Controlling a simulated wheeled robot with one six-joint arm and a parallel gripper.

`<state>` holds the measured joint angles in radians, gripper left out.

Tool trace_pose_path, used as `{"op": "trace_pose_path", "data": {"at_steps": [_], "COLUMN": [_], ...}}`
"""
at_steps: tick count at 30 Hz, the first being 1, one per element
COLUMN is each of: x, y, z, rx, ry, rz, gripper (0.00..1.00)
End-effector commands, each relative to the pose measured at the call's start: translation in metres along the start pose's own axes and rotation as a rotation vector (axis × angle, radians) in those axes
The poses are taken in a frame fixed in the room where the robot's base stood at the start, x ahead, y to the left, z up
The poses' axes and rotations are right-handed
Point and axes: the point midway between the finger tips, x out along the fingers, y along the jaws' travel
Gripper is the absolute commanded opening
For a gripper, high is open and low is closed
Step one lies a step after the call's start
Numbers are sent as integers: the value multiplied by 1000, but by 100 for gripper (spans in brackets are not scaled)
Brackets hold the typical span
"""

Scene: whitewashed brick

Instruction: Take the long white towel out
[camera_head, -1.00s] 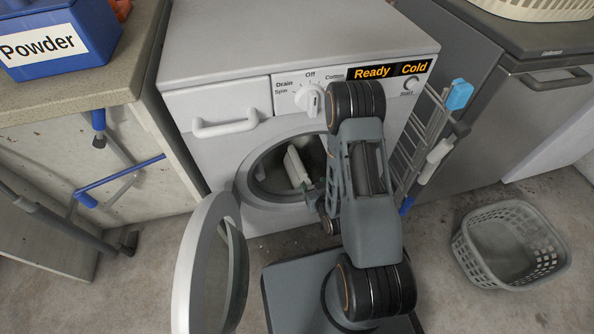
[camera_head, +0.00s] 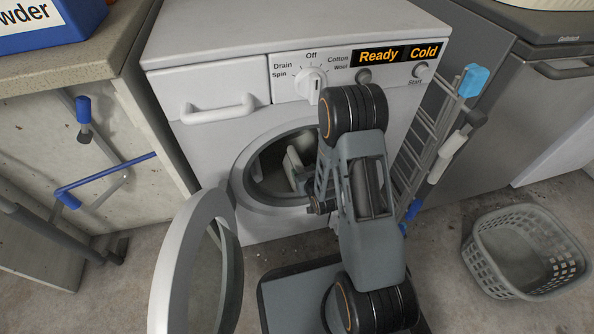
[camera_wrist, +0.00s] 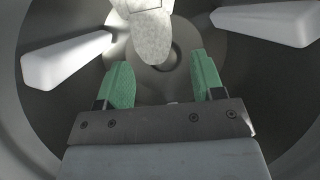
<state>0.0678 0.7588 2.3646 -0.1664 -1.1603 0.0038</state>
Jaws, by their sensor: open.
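The washing machine (camera_head: 215,150) has its round door (camera_head: 185,265) swung open to the left. My gripper (camera_wrist: 155,85) is inside the drum, its two green fingers apart with nothing between them. A pale, speckled, rounded piece (camera_wrist: 150,38) hangs into the top middle of the wrist view, beyond the fingertips and apart from them; it looks like the white towel, with its upper part cut off. In the head view a whitish shape shows in the drum opening, but I cannot tell whether it is towel or drum paddle. My arm hides the opening's right side.
Smooth white paddles stand out from the drum wall at left (camera_wrist: 65,58) and right (camera_wrist: 265,22). A grey basket (camera_head: 525,250) is on the floor at the right. A folded rack (camera_head: 435,145) leans against the machine's right side. A blue powder box (camera_head: 50,22) is on the left counter.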

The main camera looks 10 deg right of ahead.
Motion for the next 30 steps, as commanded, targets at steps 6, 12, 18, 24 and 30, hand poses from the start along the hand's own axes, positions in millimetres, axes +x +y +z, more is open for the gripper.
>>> {"op": "trace_pose_path", "data": {"at_steps": [6, 12, 18, 24, 30], "x": [27, 33, 33, 33, 33], "y": [0, 0, 1, 1, 1], "z": [1, 0, 0, -1, 0], "rx": [-1, -1, -1, -1, -1], "ry": [0, -1, -1, 0, 0], "rz": [-1, -1, 0, 0, 0], "gripper": [62, 62, 58, 39, 20]}}
